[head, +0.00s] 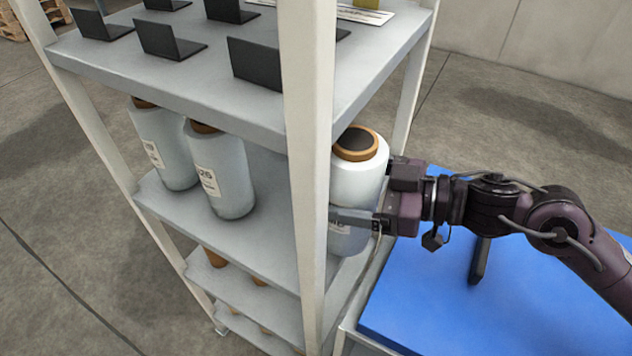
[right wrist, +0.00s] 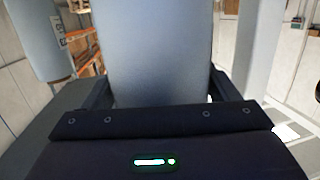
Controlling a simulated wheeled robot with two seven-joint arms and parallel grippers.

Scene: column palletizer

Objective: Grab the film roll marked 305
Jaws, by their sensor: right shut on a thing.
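My right gripper (head: 362,192) comes in from the right and is shut on a film roll (head: 362,168), with one finger across its near side. This roll is pale and upright, with a brown core ring on top, at the right end of the rack's middle shelf. A label shows partly below the finger, too covered to read. The same roll fills the middle of the right wrist view (right wrist: 155,50). Two more film rolls stand on that shelf, one at left (head: 165,155) and one nearer the middle (head: 222,175); their label numbers are not clearly legible. My left gripper is out of view.
A white rack post (head: 308,130) stands just left of the held roll. The upper shelf (head: 190,85) carries several black angled holders above the rolls. A blue-topped surface (head: 560,300) lies below my right arm. Lower shelves (head: 240,285) hold more brown-cored items.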

